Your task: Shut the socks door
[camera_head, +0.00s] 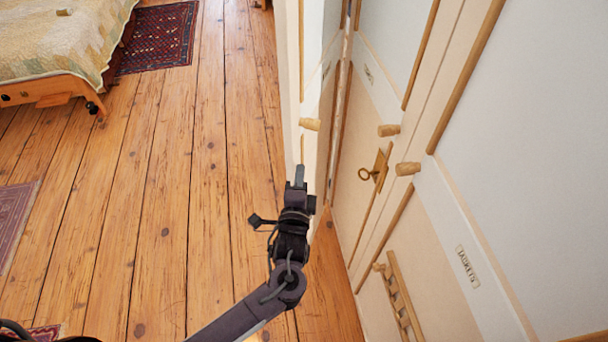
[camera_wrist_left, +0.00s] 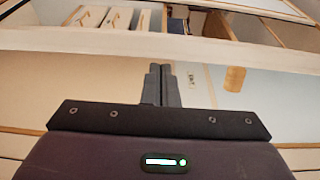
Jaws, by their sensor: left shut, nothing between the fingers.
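A pale door (camera_head: 312,45) with wooden trim stands ajar, nearly edge-on, at the left end of the wardrobe in the head view. Its label is too small to read, so I cannot confirm it is the socks door. It bears a wooden knob (camera_head: 310,124). My left gripper (camera_head: 300,172) is shut and empty, just below that knob in the picture; I cannot tell whether it touches the door. In the left wrist view the shut fingers (camera_wrist_left: 161,80) point at a pale panel (camera_wrist_left: 215,98) with a small label and a wooden knob (camera_wrist_left: 235,78). My right gripper is out of view.
The jackets door (camera_head: 455,225) and a door with a key (camera_head: 365,174) are at the right. Open compartments (camera_wrist_left: 190,25) show at the top of the wrist view. A bed (camera_head: 55,45) and rugs lie to the left. The plank floor (camera_head: 150,200) between is clear.

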